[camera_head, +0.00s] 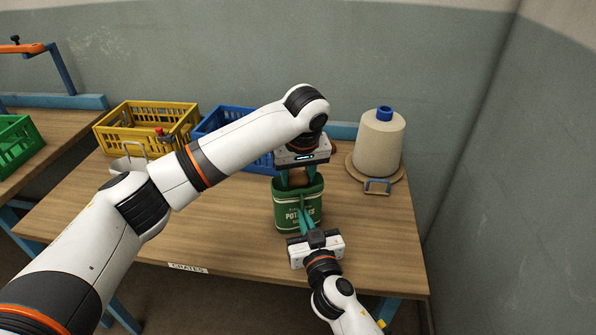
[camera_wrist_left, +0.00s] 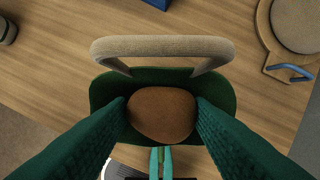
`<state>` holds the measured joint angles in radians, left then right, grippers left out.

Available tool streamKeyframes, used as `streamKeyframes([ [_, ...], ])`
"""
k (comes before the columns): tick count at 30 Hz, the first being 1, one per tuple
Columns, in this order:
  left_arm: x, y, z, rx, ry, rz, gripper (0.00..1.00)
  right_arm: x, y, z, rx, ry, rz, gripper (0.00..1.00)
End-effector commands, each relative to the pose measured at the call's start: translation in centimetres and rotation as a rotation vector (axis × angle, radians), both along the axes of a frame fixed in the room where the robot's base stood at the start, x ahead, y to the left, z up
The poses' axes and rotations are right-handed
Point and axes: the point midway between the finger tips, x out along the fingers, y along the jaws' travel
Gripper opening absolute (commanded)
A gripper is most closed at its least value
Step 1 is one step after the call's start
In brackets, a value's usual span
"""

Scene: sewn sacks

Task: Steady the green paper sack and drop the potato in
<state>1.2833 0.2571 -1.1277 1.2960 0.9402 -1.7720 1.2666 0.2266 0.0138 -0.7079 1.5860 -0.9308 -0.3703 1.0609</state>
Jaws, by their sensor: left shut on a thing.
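The green paper sack (camera_head: 286,215) stands upright on the table, with white lettering on its front and its mouth open. My left gripper (camera_head: 298,178) points down over the mouth. In the left wrist view its two teal fingers (camera_wrist_left: 163,115) are shut on the brown potato (camera_wrist_left: 162,112), which is at the sack's opening. How deep it sits is hard to tell. A beige handle (camera_wrist_left: 163,46) arches at the sack's far rim. My right gripper (camera_head: 303,214) is at the sack's front, its fingers close together near the front wall. Whether they pinch the paper is unclear.
A yellow crate (camera_head: 113,122) and a blue crate (camera_head: 212,118) stand at the back left, the blue one partly behind my left arm. A thread cone (camera_head: 379,145) on a round wooden board (camera_head: 397,176) stands right of the sack. The front left tabletop (camera_head: 200,235) is clear.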

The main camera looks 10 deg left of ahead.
Motion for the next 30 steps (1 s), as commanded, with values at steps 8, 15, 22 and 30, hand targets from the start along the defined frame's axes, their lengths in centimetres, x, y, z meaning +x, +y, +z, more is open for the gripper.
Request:
streamKeyframes([
  [8,0.0,0.0,0.0,0.0,0.0,0.0,0.65,0.0,0.0,0.0,0.0,0.0,0.0,0.0],
  [15,0.0,0.0,0.0,0.0,0.0,0.0,0.71,0.0,0.0,0.0,0.0,0.0,0.0,0.0],
  [22,-0.3,-0.2,1.4,-0.001,-0.002,-0.001,0.71,0.0,0.0,0.0,0.0,0.0,0.0,0.0],
  [30,-1.5,-0.8,6.8,-0.002,-0.003,-0.003,0.71,0.0,0.0,0.0,0.0,0.0,0.0,0.0],
])
